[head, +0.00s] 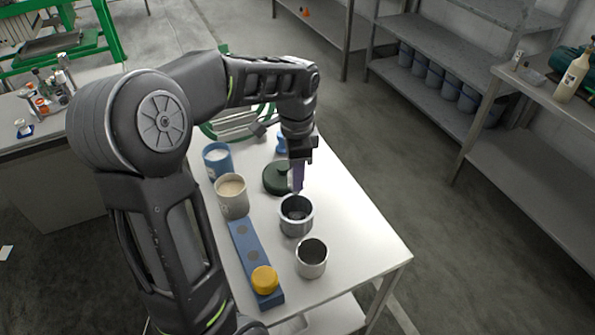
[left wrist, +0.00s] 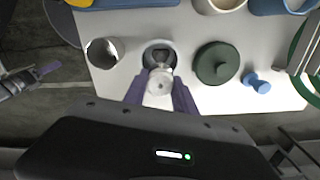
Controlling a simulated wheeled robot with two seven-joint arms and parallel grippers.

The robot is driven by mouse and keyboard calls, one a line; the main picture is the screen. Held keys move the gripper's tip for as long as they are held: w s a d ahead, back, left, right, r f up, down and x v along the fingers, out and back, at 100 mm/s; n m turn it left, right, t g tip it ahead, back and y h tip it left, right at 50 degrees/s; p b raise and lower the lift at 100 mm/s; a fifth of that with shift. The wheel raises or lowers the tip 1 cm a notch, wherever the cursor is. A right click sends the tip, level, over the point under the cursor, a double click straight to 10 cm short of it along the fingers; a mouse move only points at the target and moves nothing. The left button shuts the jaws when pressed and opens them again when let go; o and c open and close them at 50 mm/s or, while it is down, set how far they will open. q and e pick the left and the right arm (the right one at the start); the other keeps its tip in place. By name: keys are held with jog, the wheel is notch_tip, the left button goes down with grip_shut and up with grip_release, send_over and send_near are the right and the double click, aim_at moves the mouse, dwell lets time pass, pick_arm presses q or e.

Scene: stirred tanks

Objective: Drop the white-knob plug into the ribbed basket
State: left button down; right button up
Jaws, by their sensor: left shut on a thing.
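My left gripper (head: 297,182) points down over the nearer-middle grey metal pot (head: 296,229). In the left wrist view its purple fingers are shut on a pale, round-topped knob (left wrist: 159,86), which looks like the white-knob plug. The knob lies in front of the pot's mouth (left wrist: 158,45); I cannot tell whether its lower part is inside the pot. A green ribbed basket (head: 234,124) stands at the table's far end, partly behind my left arm. Its rim also shows at the right in the left wrist view (left wrist: 298,48). My right gripper (left wrist: 48,69) is at the left there, its opening unclear.
On the white table (head: 345,223) are a second metal pot (head: 311,262), a blue block (head: 246,249) with a yellow knob (head: 264,280), a beige cup (head: 232,200), a blue cup (head: 218,160), a dark green lid (head: 275,180) and a small blue knobbed piece (head: 281,145).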

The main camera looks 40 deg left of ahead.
pick_arm(q)
jog(key=shift+w, duration=0.15)
jog(key=shift+a, duration=0.1)
jog(key=shift+f, duration=0.2)
jog(key=shift+f+b, duration=2)
jog(key=shift+f, duration=0.3)
jog(key=c, duration=0.9)
grip_release()
